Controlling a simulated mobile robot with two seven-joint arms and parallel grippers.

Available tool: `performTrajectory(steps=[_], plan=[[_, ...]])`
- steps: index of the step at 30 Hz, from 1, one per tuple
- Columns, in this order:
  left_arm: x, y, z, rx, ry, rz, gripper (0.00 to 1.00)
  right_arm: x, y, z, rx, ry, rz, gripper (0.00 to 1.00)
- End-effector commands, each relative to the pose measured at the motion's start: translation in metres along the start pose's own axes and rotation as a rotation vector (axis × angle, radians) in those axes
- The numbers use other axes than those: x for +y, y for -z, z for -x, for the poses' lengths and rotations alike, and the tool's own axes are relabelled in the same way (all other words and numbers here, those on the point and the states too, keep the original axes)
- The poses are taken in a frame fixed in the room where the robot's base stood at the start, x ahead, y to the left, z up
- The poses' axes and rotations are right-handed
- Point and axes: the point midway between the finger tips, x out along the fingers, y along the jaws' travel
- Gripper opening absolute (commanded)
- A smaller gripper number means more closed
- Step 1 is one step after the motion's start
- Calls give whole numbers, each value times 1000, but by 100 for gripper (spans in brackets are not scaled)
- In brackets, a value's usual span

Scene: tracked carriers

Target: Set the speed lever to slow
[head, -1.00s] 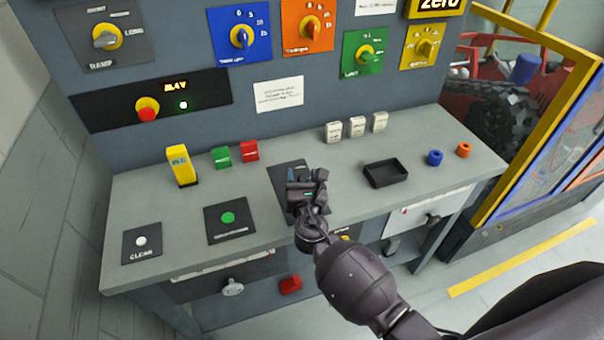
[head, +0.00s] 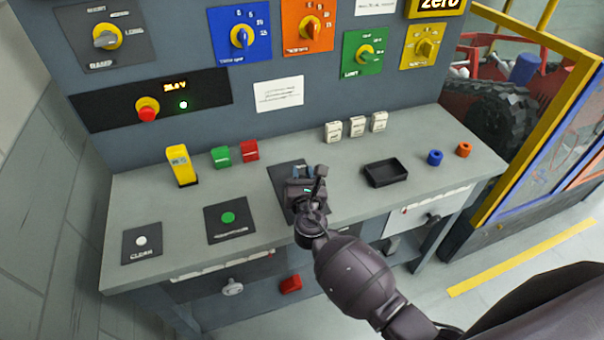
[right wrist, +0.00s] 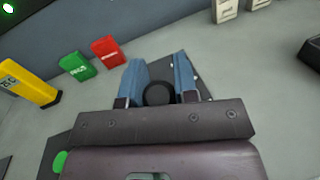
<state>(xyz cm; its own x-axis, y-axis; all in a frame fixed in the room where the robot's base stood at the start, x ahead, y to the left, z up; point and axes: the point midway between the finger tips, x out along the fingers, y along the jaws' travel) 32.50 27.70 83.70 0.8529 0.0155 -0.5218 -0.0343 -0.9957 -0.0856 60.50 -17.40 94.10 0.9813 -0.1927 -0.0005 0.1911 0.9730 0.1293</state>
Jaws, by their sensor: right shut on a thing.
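The speed lever shows in the right wrist view as a dark round knob (right wrist: 158,94) between the blue fingers of my right gripper (right wrist: 158,75). Its black plate (head: 283,176) lies on the grey desk, mostly covered by the gripper. In the head view my right gripper (head: 303,172) is over this plate, shut on the lever, and hides the knob. The plate's markings are hidden, so I cannot read the lever's setting. My left gripper is not in view.
Left of the gripper are a green button plate (head: 228,219), a yellow block (head: 181,166), and green (head: 221,157) and red (head: 250,151) blocks. To its right are a black tray (head: 385,173) and blue (head: 435,158) and orange (head: 464,149) rings. Dials line the panel behind.

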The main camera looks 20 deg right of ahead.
Motion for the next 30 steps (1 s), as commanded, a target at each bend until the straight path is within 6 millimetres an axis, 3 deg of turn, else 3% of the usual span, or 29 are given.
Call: performTrajectory(steps=[12,20,21,25,30], plan=[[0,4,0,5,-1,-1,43,8,-7,-31,-4,-2,-2,0],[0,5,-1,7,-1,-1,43,8,-5,-31,1,-2,-4,0],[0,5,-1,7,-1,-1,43,8,-5,-31,1,-2,-4,33],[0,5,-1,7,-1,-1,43,8,-5,-31,1,-1,-3,53],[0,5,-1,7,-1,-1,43,8,-5,-31,0,-1,-1,53]])
